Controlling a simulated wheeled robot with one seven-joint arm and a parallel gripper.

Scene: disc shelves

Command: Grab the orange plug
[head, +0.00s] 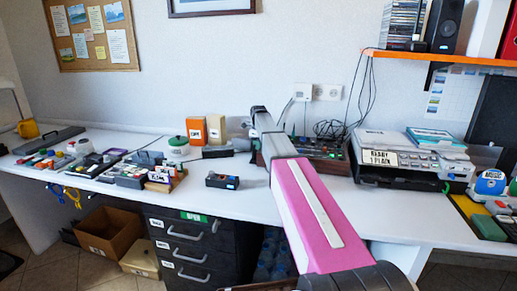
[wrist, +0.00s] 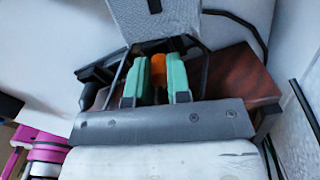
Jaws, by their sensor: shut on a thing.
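The orange plug (wrist: 158,66) shows in the wrist view between the two green-padded fingers of my gripper (wrist: 159,78). The pads sit on either side of it, and my gripper is shut on it. The plug's lower part is hidden between the fingers. A dark red-brown wooden panel (wrist: 238,82) lies just behind and right of the fingers. In the head view my pink and grey arm reaches over the desk towards a wood-sided device (head: 325,158) against the wall. There the arm hides the plug and fingers.
A white wall socket (head: 327,92) with dark cables is above the device. A printer (head: 405,158) stands to its right. Orange and tan boxes (head: 216,129) and a small dark block (head: 222,181) are left of the arm. Clear white desk (head: 240,207) lies in front.

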